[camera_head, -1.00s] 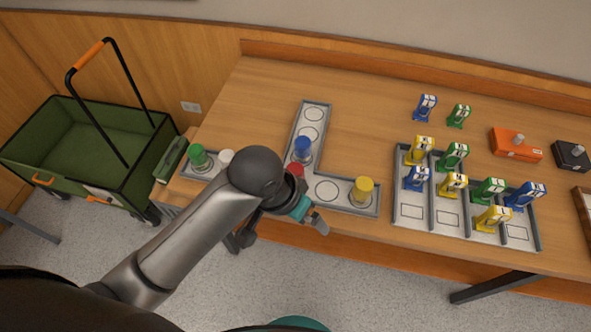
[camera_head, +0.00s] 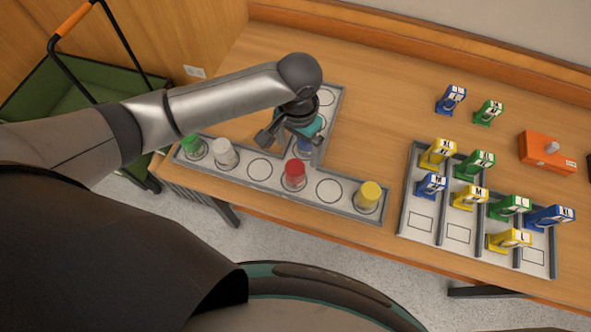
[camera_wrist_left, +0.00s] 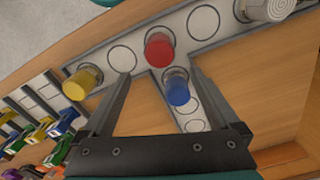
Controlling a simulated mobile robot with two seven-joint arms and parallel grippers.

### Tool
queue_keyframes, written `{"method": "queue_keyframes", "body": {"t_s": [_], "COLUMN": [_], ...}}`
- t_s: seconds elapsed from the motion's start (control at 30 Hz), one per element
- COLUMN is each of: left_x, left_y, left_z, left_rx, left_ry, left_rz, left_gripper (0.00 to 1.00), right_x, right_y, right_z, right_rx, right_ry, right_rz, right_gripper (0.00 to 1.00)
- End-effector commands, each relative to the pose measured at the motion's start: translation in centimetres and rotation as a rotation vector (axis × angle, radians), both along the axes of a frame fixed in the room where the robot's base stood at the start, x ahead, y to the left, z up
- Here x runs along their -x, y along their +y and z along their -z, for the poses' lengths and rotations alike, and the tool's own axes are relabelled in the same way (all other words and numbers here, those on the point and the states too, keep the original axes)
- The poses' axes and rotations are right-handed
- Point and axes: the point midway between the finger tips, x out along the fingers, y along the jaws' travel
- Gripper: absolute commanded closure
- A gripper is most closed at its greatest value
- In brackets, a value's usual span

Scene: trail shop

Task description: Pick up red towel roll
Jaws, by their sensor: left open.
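The red towel roll (camera_head: 293,174) stands upright on a marked circle of the grey T-shaped tray (camera_head: 328,190), near the middle of its long row. It also shows in the left wrist view (camera_wrist_left: 158,51), just past the fingertips. My left gripper (camera_head: 290,137) is open and empty above the tray. In the head view it is just behind the red roll, over the blue roll (camera_head: 303,147), which it partly hides. In the left wrist view the blue roll (camera_wrist_left: 178,90) lies between the fingers' lines of sight. My right gripper is not in view.
A green roll (camera_head: 191,147) and a white roll (camera_head: 224,152) stand left in the tray, a yellow roll (camera_head: 369,195) at its right end. A divided tray (camera_head: 420,222) with several coloured boxes is at right. An orange box (camera_head: 546,151) lies behind it.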

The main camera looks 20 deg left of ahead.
Motion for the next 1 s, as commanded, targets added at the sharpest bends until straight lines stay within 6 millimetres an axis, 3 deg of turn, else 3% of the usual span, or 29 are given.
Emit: {"method": "queue_keyframes", "body": {"t_s": [0.1,0.43,0.7,1.0], "left_x": [0.1,0.3,1.1,1.1], "left_y": [0.0,0.1,0.4,0.4], "left_z": [2.5,5.2,9.0,9.6], "left_rx": [-0.001,0.0,0.0,0.001], "left_ry": [0.002,0.0,-0.001,-0.003], "left_rz": [0.001,0.001,0.001,0.002], "left_gripper": [0.05,0.05,0.05,0.05], "right_x": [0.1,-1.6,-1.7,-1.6], "right_y": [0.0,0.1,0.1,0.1], "right_z": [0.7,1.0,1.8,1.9], "right_rx": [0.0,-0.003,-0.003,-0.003], "right_ry": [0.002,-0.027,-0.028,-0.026], "right_rz": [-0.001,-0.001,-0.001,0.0], "right_gripper": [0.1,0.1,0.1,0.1]}}
